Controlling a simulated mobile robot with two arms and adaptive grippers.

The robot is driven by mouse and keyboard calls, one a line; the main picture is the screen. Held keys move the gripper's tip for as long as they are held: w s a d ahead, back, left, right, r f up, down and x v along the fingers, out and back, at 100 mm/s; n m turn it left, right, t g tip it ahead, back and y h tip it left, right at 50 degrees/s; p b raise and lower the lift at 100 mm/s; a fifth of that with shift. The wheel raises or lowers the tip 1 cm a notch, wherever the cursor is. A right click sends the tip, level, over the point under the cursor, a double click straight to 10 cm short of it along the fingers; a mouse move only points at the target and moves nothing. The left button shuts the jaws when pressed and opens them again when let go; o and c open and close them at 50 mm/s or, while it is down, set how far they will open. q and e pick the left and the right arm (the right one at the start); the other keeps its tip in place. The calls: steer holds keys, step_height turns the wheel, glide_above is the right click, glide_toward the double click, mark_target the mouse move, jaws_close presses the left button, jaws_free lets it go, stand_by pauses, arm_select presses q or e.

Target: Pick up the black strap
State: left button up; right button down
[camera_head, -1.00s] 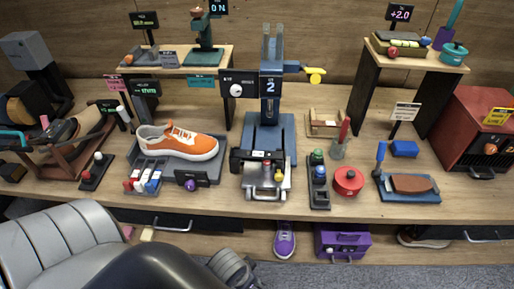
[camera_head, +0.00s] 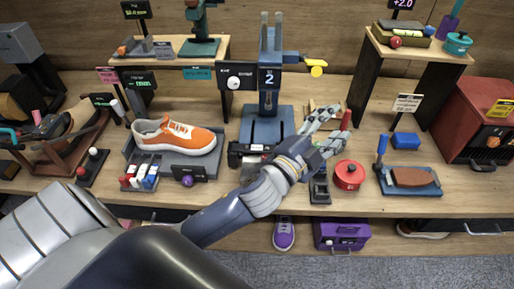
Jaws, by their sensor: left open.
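My left gripper (camera_head: 332,127) reaches in over the middle of the workbench, right of the blue press (camera_head: 266,122). Its grey fingers are spread apart, with nothing seen between them. They are over the small wooden holder (camera_head: 312,104) and near the red-handled tool (camera_head: 346,119). My right gripper is not in view.
An orange sneaker (camera_head: 174,135) stands on a grey tray left of the press. A red round tin (camera_head: 349,175), a blue tray with a brown brush (camera_head: 411,179) and a blue block (camera_head: 405,141) are to the right. A wooden shelf (camera_head: 425,50) stands behind.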

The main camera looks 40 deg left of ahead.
arm_select(q)
steer(key=d+r+m+h, duration=0.7)
steer(key=m+h, duration=0.1)
steer(key=m, duration=0.1)
steer(key=s+d+m+g+h, duration=0.4)
steer(key=d+m+g+h, duration=0.5)
steer(key=m, duration=0.6)
steer(key=m+g+y, duration=1)
steer(key=m+y, duration=0.1)
steer(key=y, duration=0.9)
glide_toward(261, 148)
steer(key=shift+d+f, duration=0.1)
steer(key=shift+d, duration=0.3)
steer(key=shift+s+a+f, duration=0.15)
steer(key=shift+f, duration=0.1)
steer(key=f+p, duration=0.1)
steer(key=f, duration=0.2)
steer(key=f+p, duration=0.2)
steer(key=f, duration=0.1)
steer(key=shift+a+f, duration=0.1)
steer(key=shift+a, duration=0.1)
steer(key=shift+f, duration=0.35)
steer(key=c, duration=1.1)
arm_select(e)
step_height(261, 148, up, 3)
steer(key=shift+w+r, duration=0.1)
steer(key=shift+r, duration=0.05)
